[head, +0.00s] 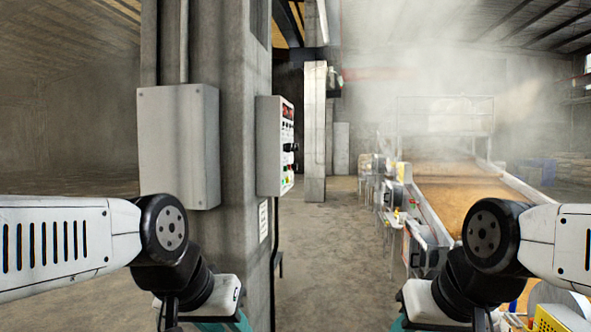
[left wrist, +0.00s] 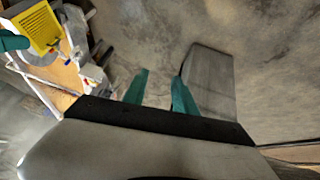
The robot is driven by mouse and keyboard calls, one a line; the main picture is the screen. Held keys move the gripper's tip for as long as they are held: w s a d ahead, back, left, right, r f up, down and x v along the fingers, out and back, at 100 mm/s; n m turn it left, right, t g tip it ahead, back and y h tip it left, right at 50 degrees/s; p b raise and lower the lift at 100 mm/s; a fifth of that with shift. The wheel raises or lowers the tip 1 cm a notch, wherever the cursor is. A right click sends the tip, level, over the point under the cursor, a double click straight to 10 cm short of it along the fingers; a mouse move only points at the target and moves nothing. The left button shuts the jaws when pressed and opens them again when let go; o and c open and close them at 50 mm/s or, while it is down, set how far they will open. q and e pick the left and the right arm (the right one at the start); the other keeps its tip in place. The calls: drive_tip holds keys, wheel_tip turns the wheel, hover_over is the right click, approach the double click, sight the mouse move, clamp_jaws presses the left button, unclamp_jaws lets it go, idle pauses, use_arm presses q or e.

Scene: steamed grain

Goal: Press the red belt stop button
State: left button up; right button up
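A control panel (head: 281,146) is mounted on the side of the concrete pillar in the head view, seen at a steep angle. It has a red strip near the top, dark knobs, and small coloured spots near the bottom. I cannot clearly single out the red stop button. My left gripper (head: 226,325) is at the bottom edge, below and left of the panel and apart from it. In the left wrist view its teal fingers (left wrist: 160,92) are spread with nothing between them. My right gripper (head: 400,323) is at the bottom, its fingertips cut off.
The concrete pillar (head: 236,150) carries a grey box (head: 180,145) on its near face. A conveyor (head: 460,190) with brown grain runs along the right under steam. A yellow box (head: 550,320) is at the bottom right. The floor (head: 330,235) between pillar and conveyor is clear.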

use_arm(q)
clamp_jaws()
idle(1.5)
